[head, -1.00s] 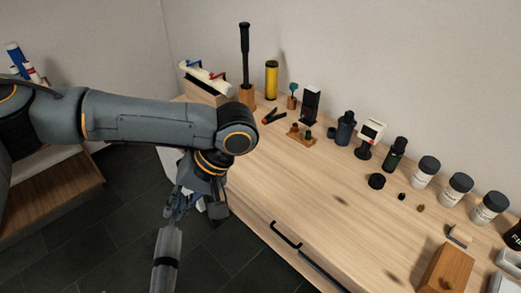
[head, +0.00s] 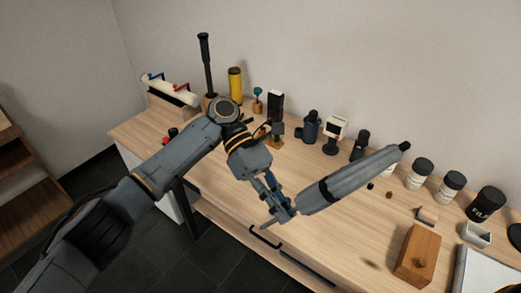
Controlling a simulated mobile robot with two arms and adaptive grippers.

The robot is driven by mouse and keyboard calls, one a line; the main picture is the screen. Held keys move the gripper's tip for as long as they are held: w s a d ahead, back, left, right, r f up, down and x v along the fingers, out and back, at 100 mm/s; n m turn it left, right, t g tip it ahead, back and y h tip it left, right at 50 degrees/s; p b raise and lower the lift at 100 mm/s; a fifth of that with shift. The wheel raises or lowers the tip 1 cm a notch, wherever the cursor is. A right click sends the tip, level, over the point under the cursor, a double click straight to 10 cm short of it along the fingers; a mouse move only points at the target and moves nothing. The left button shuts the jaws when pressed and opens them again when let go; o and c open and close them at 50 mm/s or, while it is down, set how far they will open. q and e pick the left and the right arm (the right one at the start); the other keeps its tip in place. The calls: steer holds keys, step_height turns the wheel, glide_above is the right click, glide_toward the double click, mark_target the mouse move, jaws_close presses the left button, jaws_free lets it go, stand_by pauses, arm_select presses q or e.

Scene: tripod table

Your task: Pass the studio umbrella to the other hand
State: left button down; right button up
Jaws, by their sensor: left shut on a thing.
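The studio umbrella (head: 350,182) is a folded grey umbrella with a black band and a dark tip. It slants up to the right above the table. My left gripper (head: 284,212) is shut on its lower left end and holds it clear of the table top. My right gripper does not show in the head view.
The wooden table (head: 325,240) has drawers with black handles along its front edge. Along the back stand a yellow cylinder (head: 235,85), dark bottles and several white jars with black lids (head: 419,173). A wooden block (head: 417,256) stands at the front right.

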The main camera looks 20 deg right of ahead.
arm_select(q)
steer(key=w+r+n+t+h+p, duration=0.1)
steer(key=w+r+n+t+h, duration=0.2)
steer(key=w+t+h, duration=0.3)
steer(key=w+r+n+t+h+p, duration=0.2)
steer(key=w+r+n+t+h, duration=0.1)
steer(key=w+n+t+h, duration=0.3)
steer(key=shift+w+a+r+h, duration=0.3)
steer(key=shift+w+h, duration=0.15)
steer(key=shift+h, duration=0.25)
